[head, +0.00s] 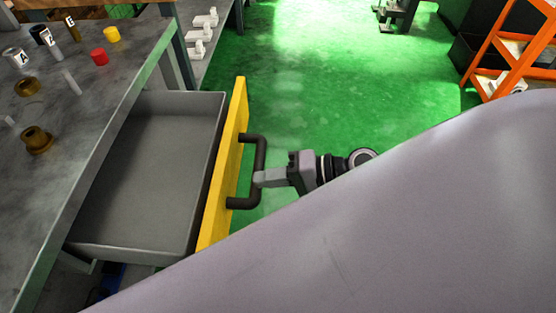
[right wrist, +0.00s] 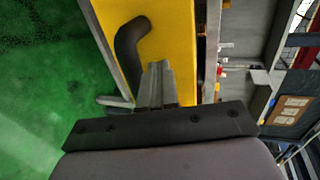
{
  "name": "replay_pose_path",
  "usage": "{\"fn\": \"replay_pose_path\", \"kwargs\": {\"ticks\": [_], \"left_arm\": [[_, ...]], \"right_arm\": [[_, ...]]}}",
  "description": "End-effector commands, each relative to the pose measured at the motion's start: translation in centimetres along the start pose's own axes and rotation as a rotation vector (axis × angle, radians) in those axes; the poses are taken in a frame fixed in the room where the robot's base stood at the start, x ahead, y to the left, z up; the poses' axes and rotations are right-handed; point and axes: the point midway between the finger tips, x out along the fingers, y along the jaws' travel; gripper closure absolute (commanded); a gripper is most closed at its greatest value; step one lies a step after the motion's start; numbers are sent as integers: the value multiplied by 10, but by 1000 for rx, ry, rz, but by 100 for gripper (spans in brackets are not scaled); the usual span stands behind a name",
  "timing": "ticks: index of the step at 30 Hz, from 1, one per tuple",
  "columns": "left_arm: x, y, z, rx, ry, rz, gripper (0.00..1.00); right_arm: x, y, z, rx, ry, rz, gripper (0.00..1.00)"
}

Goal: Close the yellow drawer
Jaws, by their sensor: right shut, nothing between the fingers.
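The yellow drawer (head: 222,170) stands pulled out from under the grey workbench, and its grey inside is empty. Its dark handle (head: 262,165) is on the yellow front, facing right. My right gripper (head: 258,178) is shut and empty, with its tips at the handle, close to the yellow front. In the right wrist view the shut fingers (right wrist: 156,72) lie over the yellow front (right wrist: 170,30), beside the dark handle (right wrist: 130,45). I cannot tell whether they touch it. My left gripper is not in view.
The workbench top (head: 75,130) holds a red cylinder (head: 99,56), a yellow cylinder (head: 111,34), lettered containers and brown round parts (head: 36,139). An orange rack (head: 510,50) stands at the upper right. The green floor (head: 330,80) beyond the drawer is clear. My arm covers the lower right.

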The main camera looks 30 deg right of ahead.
Motion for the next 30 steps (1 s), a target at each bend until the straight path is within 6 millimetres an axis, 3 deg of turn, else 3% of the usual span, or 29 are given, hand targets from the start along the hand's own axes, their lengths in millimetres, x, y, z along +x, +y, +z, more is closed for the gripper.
{"fn": "replay_pose_path", "kwargs": {"ticks": [3,9,25,30], "left_arm": [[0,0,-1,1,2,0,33],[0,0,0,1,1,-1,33],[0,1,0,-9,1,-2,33],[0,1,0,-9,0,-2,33]], "right_arm": [[22,-1,-1,1,2,-3,100],[46,0,0,0,1,-1,100],[54,-1,0,-1,2,0,100],[70,-6,0,-3,2,-2,100]]}}
